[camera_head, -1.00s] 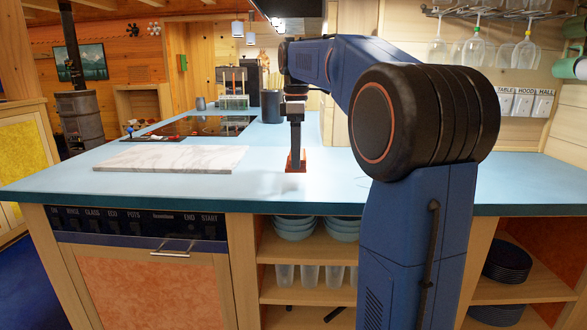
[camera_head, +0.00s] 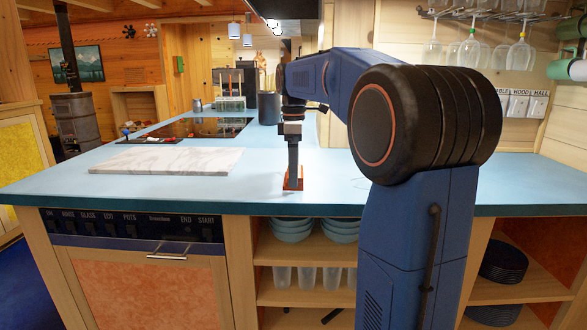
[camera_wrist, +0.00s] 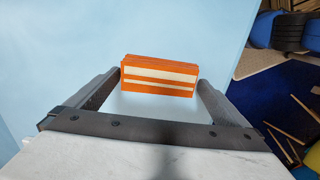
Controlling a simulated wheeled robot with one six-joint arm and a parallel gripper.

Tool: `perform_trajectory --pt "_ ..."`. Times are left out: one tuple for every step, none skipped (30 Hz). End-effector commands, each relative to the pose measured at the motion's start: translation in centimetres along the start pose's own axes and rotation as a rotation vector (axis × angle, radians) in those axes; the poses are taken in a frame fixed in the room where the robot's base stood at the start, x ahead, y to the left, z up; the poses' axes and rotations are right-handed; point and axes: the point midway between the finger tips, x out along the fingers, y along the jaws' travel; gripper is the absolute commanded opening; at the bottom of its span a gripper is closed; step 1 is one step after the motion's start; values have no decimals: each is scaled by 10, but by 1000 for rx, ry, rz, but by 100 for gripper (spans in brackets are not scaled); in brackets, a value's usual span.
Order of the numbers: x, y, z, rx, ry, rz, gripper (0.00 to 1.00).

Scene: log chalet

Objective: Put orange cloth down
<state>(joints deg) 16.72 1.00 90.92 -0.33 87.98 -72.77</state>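The orange cloth (camera_head: 300,179) is a small folded bundle at the lower end of my gripper, low over the pale blue counter (camera_head: 330,178). In the wrist view the orange cloth (camera_wrist: 160,75) has white stripes and lies between the two fingertips, with a finger against each end. My gripper (camera_wrist: 160,82) looks shut on it. In the head view my gripper (camera_head: 293,180) points straight down, right of the marble board. Whether the cloth's underside touches the counter cannot be told.
The counter's front edge (camera_head: 230,209) is close by. A dark canister (camera_head: 269,107) and a hob (camera_head: 205,127) are farther back. Counter right of the cloth is clear.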

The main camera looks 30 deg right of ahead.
Motion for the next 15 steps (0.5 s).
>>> perform_trajectory --pt "0 0 0 0 0 0 100" --pt "0 0 0 0 0 0 100" --pt "0 0 0 0 0 0 100" --pt "-1 0 0 0 0 0 100" --pt "-2 0 0 0 0 0 100" --pt "-3 0 0 0 0 1 100" --pt "-5 0 0 0 0 1 100" --pt "-8 0 0 0 0 1 100" --pt "-12 0 0 0 0 1 100" --pt "-16 1 0 0 1 2 100" --pt "-21 1 0 0 1 2 100" --pt "-28 0 0 0 1 2 100" --pt "-33 1 0 0 1 3 100" --pt "-39 1 0 0 1 3 100" --pt "-47 1 0 0 1 3 100"
